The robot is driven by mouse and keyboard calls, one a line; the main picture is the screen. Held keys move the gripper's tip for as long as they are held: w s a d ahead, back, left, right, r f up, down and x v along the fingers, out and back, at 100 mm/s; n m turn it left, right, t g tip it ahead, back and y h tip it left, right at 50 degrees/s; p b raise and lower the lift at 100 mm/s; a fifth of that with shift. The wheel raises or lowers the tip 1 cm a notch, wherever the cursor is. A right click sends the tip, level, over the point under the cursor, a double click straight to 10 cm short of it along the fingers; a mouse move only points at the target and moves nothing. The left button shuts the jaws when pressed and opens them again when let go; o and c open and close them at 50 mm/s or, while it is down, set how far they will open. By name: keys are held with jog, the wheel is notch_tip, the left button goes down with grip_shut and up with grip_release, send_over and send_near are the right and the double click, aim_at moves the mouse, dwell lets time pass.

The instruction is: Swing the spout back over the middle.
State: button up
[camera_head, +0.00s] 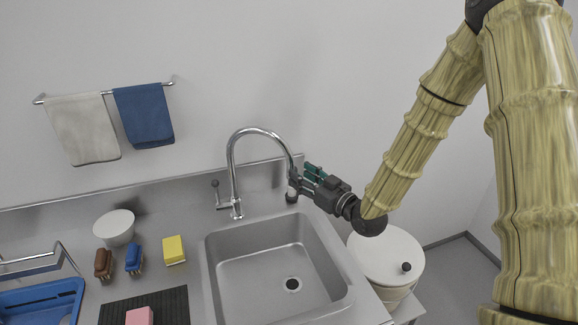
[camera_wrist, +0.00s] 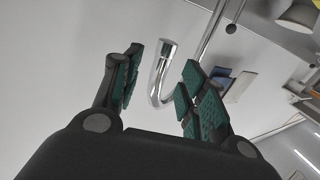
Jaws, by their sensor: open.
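The chrome faucet spout (camera_head: 262,131) rises from its base behind the sink (camera_head: 211,292) and arches to the right, its end hanging near the sink's right back corner. My gripper (camera_head: 302,178) is at the spout's end, at the right of the sink. In the wrist view the end of the spout (camera_wrist: 160,75) shows between the two open green-padded fingers of my gripper (camera_wrist: 160,88). The spout appears clear of both pads, though exact contact is hard to tell.
A yellow sponge (camera_head: 174,250), blue brush (camera_head: 134,260), brown brush (camera_head: 103,264) and white bowl (camera_head: 115,228) stand left of the sink. A pink block (camera_head: 139,316) lies on a dark mat (camera_head: 176,301). A white lidded bin (camera_head: 385,258) stands at the right.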

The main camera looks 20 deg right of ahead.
jog(key=shift+p+x, duration=0.65)
jog(key=shift+x, duration=2.1)
